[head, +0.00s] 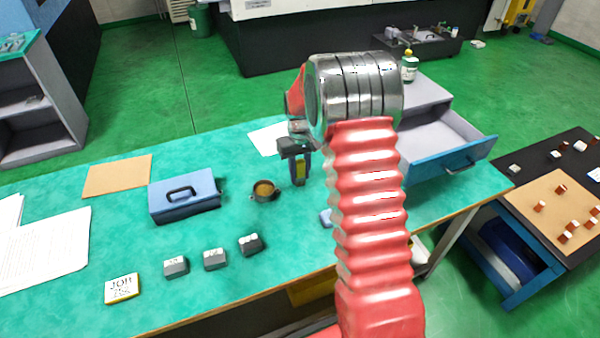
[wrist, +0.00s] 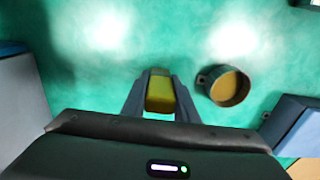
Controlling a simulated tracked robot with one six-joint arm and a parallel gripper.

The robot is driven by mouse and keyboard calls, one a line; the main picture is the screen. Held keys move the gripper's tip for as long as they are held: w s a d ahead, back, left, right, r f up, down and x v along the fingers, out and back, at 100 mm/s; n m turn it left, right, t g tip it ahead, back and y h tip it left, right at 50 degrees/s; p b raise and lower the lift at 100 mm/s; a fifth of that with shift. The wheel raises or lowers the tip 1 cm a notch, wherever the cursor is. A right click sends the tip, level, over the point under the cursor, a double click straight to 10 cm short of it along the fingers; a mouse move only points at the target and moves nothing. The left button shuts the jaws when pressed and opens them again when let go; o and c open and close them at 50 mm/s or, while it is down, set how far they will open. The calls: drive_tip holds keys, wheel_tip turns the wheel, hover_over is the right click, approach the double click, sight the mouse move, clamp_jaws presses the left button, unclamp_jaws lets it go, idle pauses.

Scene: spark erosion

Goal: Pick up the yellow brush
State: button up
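The yellow brush (wrist: 160,93) shows in the wrist view as a short yellow block between the two dark blue-grey fingers of my gripper (wrist: 160,88). The fingers lie along both its sides with no clear gap, so my gripper looks shut on it. In the head view, my gripper (head: 299,172) points down at the green bench top, and a yellow strip of the brush (head: 300,171) shows between the fingers. The brush's lower part is hidden, and I cannot tell whether it touches the bench.
A round dark cup (head: 264,191) with tan contents stands close left of my gripper. A blue box with a handle (head: 185,197) and several grey blocks (head: 214,260) are further left. An open drawer (head: 440,145) is at the right. The front middle of the bench (head: 285,240) is clear.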

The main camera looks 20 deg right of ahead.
sight(300, 160)
drive_tip(key=c, duration=0.5)
drive_tip(key=shift+r, duration=0.15)
wheel_tip(300, 160, up, 10)
drive_tip(key=shift+f, duration=0.15)
idle(0.7)
